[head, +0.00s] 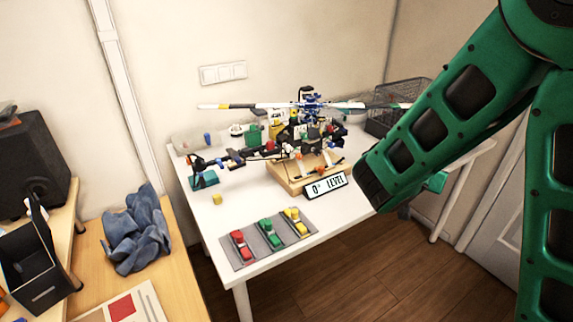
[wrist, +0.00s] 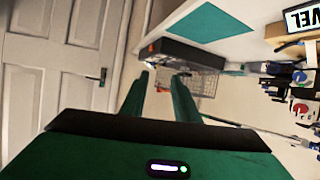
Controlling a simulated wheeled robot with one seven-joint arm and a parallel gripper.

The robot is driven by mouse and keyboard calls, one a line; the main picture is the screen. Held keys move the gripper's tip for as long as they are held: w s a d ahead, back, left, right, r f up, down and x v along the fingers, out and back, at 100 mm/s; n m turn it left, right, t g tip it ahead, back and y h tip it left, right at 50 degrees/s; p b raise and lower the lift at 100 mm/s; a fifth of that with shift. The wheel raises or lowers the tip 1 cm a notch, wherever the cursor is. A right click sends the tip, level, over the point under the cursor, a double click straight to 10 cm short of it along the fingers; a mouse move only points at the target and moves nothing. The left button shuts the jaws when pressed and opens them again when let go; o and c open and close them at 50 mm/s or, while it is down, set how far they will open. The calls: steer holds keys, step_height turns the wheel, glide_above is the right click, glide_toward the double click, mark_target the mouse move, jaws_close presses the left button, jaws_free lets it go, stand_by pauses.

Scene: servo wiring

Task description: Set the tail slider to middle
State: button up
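A grey panel (head: 256,249) lies at the front of the white table in the head view. It carries three sliders side by side: red (head: 240,244), green (head: 269,233) and yellow (head: 297,222). I cannot read which one is the tail slider, and their exact settings are too small to judge. Behind them a helicopter model (head: 311,108) stands on a wooden base, with a sign (head: 327,186) reading "0° LEVEL" in front. My gripper (wrist: 158,88) shows two green fingers apart in the wrist view, with nothing between them. It is away from the panel, which is outside the wrist view.
A wire basket (head: 388,118) stands at the table's back right and also shows in the wrist view (wrist: 203,83). A small yellow block (head: 216,199) lies left of the sign. A side desk with a blue cloth (head: 136,232) stands left. A door (wrist: 60,60) is nearby.

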steer(key=w+a+r+n+t+y, duration=0.1)
steer(key=w+a+n+t+y, duration=0.25)
steer(key=a, duration=0.85)
steer(key=n+y, duration=1)
steer(key=y, duration=0.4)
glide_toward(223, 166)
steer(key=shift+t, duration=0.35)
steer(key=shift+f+x, duration=0.15)
steer(key=shift+x, duration=2.2)
steer(key=shift+f+x, duration=0.1)
steer(key=shift+x, duration=2.2)
steer(key=shift+a, duration=0.15)
steer(key=shift+c, duration=0.3)
steer(key=shift+s, duration=0.1)
jaws_close()
